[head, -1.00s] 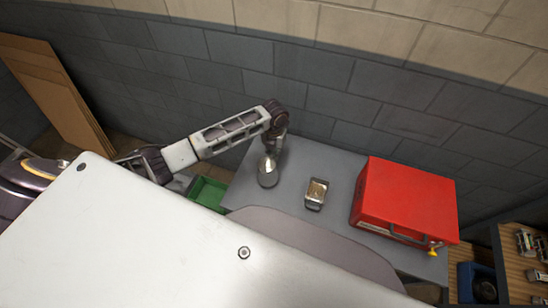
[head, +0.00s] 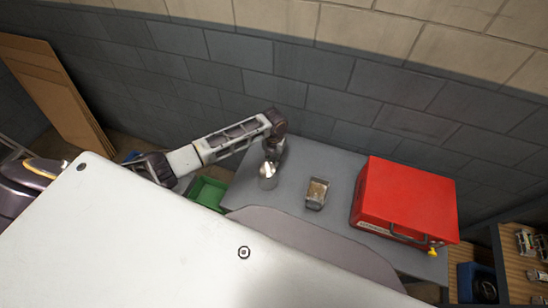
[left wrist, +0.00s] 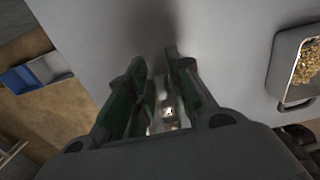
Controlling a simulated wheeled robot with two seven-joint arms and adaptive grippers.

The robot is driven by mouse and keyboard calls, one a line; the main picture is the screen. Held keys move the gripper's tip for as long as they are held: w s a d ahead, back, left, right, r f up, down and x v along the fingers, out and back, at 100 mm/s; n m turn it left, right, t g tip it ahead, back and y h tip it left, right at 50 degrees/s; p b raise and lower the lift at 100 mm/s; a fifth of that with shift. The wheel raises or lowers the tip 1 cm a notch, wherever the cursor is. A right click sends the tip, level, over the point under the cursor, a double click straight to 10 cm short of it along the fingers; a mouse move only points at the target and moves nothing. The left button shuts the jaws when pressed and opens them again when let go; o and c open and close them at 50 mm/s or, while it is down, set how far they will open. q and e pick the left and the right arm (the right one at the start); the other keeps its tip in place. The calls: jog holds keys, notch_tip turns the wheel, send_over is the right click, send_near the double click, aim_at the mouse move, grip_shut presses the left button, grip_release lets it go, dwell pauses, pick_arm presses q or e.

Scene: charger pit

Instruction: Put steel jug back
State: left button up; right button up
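The steel jug (head: 268,179) is a small shiny metal vessel at the left end of the grey table, directly below my left gripper (head: 272,155). It looks upright. I cannot tell whether its base touches the table. In the left wrist view the two dark fingers (left wrist: 156,62) are close together with a narrow gap, and a bright metallic part of the jug (left wrist: 168,112) shows between them. My left gripper appears shut on the jug; most of the jug is hidden there by the fingers. My right gripper is in neither view.
The grey table (head: 322,158) also holds a metal tray of small brass-coloured pieces (head: 317,194) and a red case (head: 405,198). A green bin (head: 208,192) stands left of the table. The brick wall (head: 330,70) is behind. Between jug and tray the table is bare.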

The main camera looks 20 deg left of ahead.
pick_arm(q)
jog(key=shift+o, duration=0.7)
notch_tip(320, 180, up, 12)
jog(key=shift+r, duration=0.15)
dwell(0.4)
dwell(0.5)
